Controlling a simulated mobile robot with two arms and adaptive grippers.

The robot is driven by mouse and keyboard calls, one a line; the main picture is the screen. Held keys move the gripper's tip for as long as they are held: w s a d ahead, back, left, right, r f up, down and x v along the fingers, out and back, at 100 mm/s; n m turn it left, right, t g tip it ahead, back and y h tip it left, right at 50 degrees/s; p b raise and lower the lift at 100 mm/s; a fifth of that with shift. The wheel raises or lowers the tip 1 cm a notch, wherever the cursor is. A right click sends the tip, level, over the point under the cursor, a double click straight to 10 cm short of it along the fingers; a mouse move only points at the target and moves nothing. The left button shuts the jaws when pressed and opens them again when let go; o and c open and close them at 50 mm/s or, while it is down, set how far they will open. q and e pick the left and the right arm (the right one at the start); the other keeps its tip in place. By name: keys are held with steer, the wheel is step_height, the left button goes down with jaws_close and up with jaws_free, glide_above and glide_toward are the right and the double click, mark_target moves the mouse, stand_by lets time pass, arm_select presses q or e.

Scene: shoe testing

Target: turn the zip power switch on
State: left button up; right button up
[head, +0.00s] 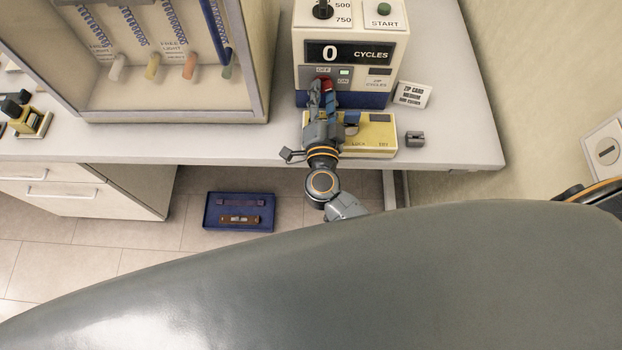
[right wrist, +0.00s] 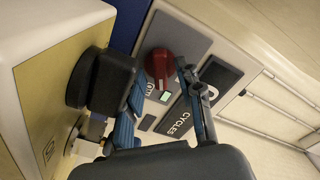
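The zip tester (head: 350,28) stands on the bench with a display reading 0 CYCLES. Its power switch is a red knob, seen in the right wrist view (right wrist: 159,64), on a grey panel with OFF and ON labels. A small pale green light (right wrist: 164,97) sits beside it. My right gripper (head: 323,92) is at the switch and partly hides it in the head view. In the right wrist view its fingers (right wrist: 163,82) are spread, with the red knob just beyond and between the tips. Contact with the knob cannot be told. My left gripper is not in view.
A small grey part (head: 414,139) and a zip card (head: 412,95) lie to the right. A cabinet with hanging coils (head: 165,118) stands left. A blue tray (head: 238,225) lies below.

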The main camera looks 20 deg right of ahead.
steer(key=shift+d+n+b, duration=0.1)
steer(key=shift+n+b, duration=0.2)
steer(key=shift+n, duration=0.9)
steer(key=b+v, duration=0.4)
steer(key=v, duration=1)
steer(key=w+a+r+n+y, duration=0.2)
steer(key=a+r+n+y, duration=0.1)
steer(key=a+n+y, duration=0.65)
steer(key=s+d+f+n+g, duration=0.1)
steer(key=d+f+g, duration=0.1)
steer(key=f, duration=0.9)
steer(key=s+d+f+n+g, duration=0.1)
steer(key=s+f+g, duration=0.1)
steer(key=f, duration=0.9)
steer(key=s+d+f+n+g, duration=0.1)
steer(key=f+g, duration=0.3)
steer(key=f, duration=0.7)
steer(key=shift+s+d+f, duration=0.25)
steer(key=shift+s+d, duration=0.4)
steer(key=shift+d, duration=0.25)
